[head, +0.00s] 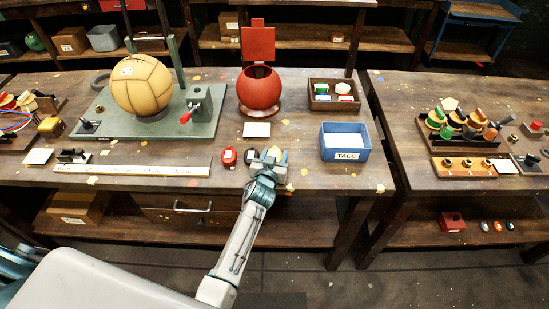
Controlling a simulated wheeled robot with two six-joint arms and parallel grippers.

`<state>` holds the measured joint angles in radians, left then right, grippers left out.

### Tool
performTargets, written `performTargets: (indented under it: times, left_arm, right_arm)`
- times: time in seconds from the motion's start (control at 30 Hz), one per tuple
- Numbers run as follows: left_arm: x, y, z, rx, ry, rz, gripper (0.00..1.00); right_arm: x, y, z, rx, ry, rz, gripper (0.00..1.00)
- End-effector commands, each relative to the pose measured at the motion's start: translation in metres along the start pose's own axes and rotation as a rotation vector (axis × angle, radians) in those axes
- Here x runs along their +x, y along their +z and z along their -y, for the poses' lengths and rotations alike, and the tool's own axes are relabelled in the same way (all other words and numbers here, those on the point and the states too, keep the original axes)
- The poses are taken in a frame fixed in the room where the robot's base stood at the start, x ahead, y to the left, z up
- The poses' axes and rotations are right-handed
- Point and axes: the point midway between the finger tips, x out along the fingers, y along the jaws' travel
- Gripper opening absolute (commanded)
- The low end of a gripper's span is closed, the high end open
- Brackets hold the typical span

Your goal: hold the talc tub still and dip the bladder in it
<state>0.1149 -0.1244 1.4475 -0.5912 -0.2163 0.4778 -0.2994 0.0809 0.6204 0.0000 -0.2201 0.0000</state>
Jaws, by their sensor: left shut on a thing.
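The talc tub (346,155) is a blue open box labelled TALC, with white inside, near the front right of the middle bench. My left gripper (268,156) is low over the bench's front edge, left of the tub and apart from it. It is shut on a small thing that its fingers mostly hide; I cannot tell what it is. A yellow piece (283,159) shows right at its fingers. I cannot single out the bladder for certain; a red round body (260,92) with a dark open top sits on a ring stand behind. My right gripper is out of view.
A tan leather ball (141,88) sits on a green plate (130,126) at left. A ruler (132,170) lies along the front. A red disc (228,157) is left of my gripper. A brown tray (333,97) stands behind the tub. Bare wood lies right of the tub.

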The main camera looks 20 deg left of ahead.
Motion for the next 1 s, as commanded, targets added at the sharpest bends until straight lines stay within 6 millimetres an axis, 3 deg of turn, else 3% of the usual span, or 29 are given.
performTargets:
  times: [0.27, 0.3, 0.4, 0.77, 1.0]
  left_arm:
    - [0.001, 0.004, 0.0, 0.0, 0.0, -0.001, 0.25]
    - [0.001, 0.003, 0.0, 0.0, 0.0, 0.0, 0.54]
    - [0.001, 0.003, 0.0, 0.0, 0.0, 0.0, 0.7]
    - [-0.001, 0.002, 0.0, 0.0, 0.0, 0.0, 0.7]
    - [-0.04, 0.001, -0.001, -0.004, 0.0, -0.001, 0.7]
  right_arm:
    - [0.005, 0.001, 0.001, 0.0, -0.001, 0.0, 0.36]
    - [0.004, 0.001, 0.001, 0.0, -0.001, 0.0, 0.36]
    - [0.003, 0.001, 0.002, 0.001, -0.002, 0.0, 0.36]
    - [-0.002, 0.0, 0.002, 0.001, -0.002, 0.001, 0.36]
    - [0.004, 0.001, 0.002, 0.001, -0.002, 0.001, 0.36]
